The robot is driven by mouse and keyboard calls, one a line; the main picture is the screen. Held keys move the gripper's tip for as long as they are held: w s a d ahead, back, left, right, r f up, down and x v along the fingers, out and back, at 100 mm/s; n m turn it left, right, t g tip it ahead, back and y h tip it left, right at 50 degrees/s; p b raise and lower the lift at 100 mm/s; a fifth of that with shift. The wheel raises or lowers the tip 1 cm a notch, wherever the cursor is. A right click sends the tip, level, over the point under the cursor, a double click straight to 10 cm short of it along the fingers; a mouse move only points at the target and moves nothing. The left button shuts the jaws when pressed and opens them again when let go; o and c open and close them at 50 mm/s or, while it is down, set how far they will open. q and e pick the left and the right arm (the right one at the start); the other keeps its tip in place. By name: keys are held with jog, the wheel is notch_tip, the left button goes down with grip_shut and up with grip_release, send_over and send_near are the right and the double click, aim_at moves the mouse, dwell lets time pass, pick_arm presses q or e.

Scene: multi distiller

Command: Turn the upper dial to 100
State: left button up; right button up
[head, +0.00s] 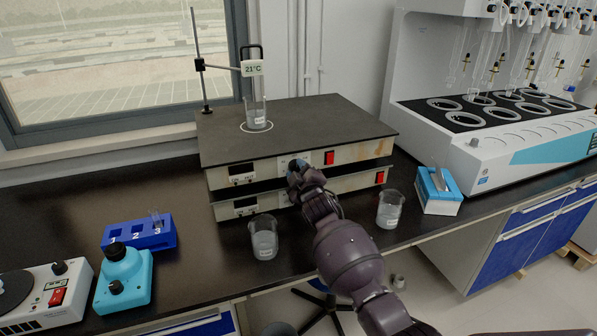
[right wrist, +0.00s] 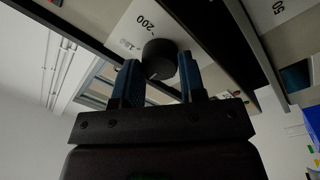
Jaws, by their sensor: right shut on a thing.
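Two flat hotplate units are stacked on the dark bench. The upper unit (head: 290,130) has a front panel with a small display, a dial and a red switch. My right gripper (head: 296,175) is at the upper unit's front panel, in front of the dial, and hides most of it. In the right wrist view, the black round upper dial (right wrist: 160,58) sits between the two blue fingers of my right gripper (right wrist: 160,80), which is shut on it. My left gripper is not in view.
A beaker (head: 257,112) under a 21°C thermometer sign stands on the upper plate. Beakers stand on the bench left (head: 263,238) and right (head: 389,210) of my right arm. A blue tube box (head: 438,190) is at right, a blue rack (head: 140,234) at left.

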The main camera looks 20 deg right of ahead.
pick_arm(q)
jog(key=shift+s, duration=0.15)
pick_arm(e)
jog(key=shift+m, duration=0.6)
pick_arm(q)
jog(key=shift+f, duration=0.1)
pick_arm(e)
jog(key=o, duration=0.9)
jog(key=shift+s, duration=0.6)
pick_arm(q)
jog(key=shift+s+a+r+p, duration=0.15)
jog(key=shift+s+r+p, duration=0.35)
jog(key=shift+p, duration=0.55)
pick_arm(e)
jog(key=s, duration=0.9)
jog(key=shift+s+f, duration=0.35)
